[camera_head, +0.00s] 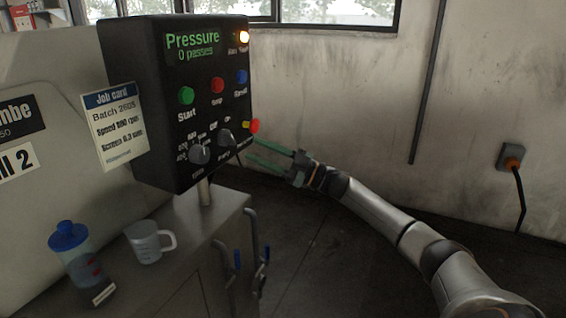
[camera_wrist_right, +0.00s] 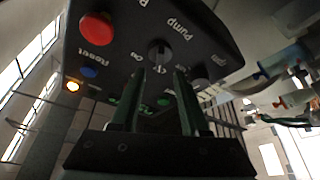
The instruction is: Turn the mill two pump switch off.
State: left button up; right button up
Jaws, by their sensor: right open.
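The mill two control box (camera_head: 215,100) is black, with a green display reading "Pressure 0 passes". The pump switch (camera_head: 227,138) is a small dark knob low on its face, with Off and On marks above it. In the right wrist view the pump switch (camera_wrist_right: 159,52) shows beside the word "Pump"; its exact pointer direction is hard to tell. My right gripper (camera_head: 250,149) is open, its green fingers pointing at the panel from the right. In the wrist view my right gripper (camera_wrist_right: 160,74) has its fingertips apart, with the switch just beyond the gap. My left gripper is not in view.
A red stop button (camera_head: 254,126) sticks out beside the switch; a speed dial (camera_head: 200,154) is at its lower left. Start, stop and reset buttons sit above. Floor to the right is clear.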

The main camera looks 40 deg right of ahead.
jog(key=v, duration=0.6)
jog(key=shift+s+d, duration=0.2)
jog(key=shift+s, duration=0.1)
jog(key=shift+f, duration=0.2)
